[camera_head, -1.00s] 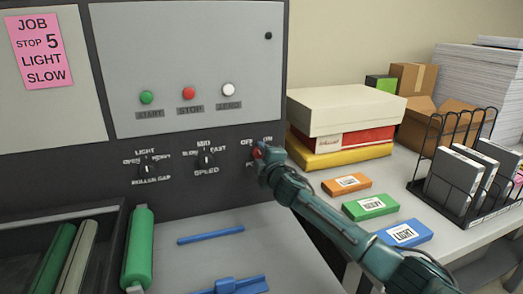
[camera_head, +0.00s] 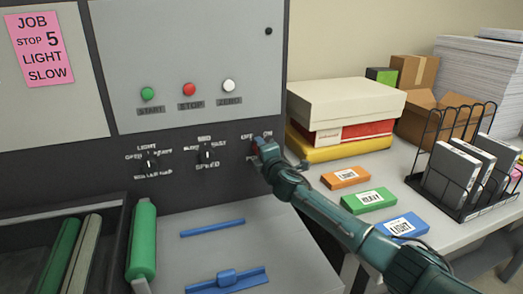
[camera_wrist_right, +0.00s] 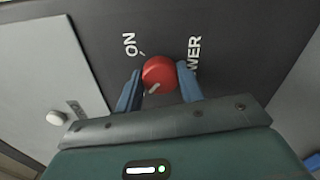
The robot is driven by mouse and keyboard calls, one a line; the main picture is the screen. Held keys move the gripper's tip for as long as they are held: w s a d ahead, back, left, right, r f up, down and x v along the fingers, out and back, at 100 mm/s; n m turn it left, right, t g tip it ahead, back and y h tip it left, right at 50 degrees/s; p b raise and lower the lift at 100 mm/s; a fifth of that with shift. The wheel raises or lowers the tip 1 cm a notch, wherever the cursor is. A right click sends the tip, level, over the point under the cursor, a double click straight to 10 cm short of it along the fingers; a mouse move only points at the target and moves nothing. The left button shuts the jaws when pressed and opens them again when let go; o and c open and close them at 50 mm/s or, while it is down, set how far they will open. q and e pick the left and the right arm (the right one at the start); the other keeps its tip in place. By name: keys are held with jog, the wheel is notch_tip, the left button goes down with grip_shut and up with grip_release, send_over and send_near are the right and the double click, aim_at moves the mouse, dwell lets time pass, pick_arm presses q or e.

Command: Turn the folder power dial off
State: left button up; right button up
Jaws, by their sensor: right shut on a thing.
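The folder power dial is a red knob (camera_wrist_right: 159,74) on the machine's dark panel, between my right gripper's two blue fingers in the right wrist view. The words ON and part of POWER show beside it, and a pale pointer mark shows on the knob's lower edge. In the head view my right gripper (camera_head: 259,148) reaches the right end of the panel and largely hides the dial. My right gripper is shut on the dial. OFF is hidden in the wrist view. My left gripper is not in view.
The roller gap dial (camera_head: 151,162) and speed dial (camera_head: 206,154) sit left on the same panel. Green, red and white buttons are above. A green roller (camera_head: 142,240) and blue parts lie below. Boxes (camera_head: 345,104) and a wire rack (camera_head: 470,200) stand on the right table.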

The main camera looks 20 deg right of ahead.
jog(key=shift+f, duration=0.1)
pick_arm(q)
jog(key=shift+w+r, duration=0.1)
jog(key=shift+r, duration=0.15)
pick_arm(e)
jog(key=o, duration=1)
jog(key=shift+s, duration=0.1)
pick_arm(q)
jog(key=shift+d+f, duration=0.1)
pick_arm(e)
jog(key=shift+s+d+r, duration=0.15)
jog(key=shift+s, duration=3.1)
jog(key=shift+s+d+r, duration=0.1)
jog(key=shift+s+r, duration=0.05)
jog(key=shift+s, duration=3.1)
